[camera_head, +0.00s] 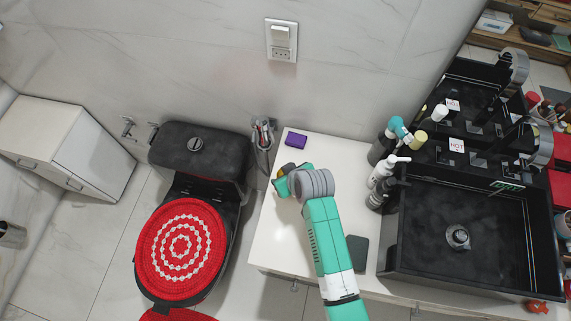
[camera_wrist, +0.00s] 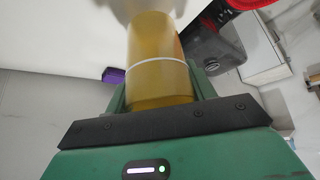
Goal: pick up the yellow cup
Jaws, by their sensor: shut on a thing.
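The yellow cup (camera_wrist: 157,62) fills the middle of the wrist view. It is translucent amber with a thin pale band around it. My gripper (camera_wrist: 160,88) is shut on the cup, with a green finger along each side. In the head view the cup (camera_head: 289,167) shows only as a small yellow patch beside my gripper (camera_head: 285,181), over the left end of the white counter. My gripper and wrist hide most of the cup there. I cannot tell whether it touches the counter.
A purple box (camera_head: 296,139) lies behind my gripper on the counter (camera_head: 275,235). A dark flat item (camera_head: 357,253) lies right of my arm. Bottles (camera_head: 383,171) stand beside the black sink (camera_head: 430,235). A toilet with a red cover (camera_head: 180,247) is left of the counter.

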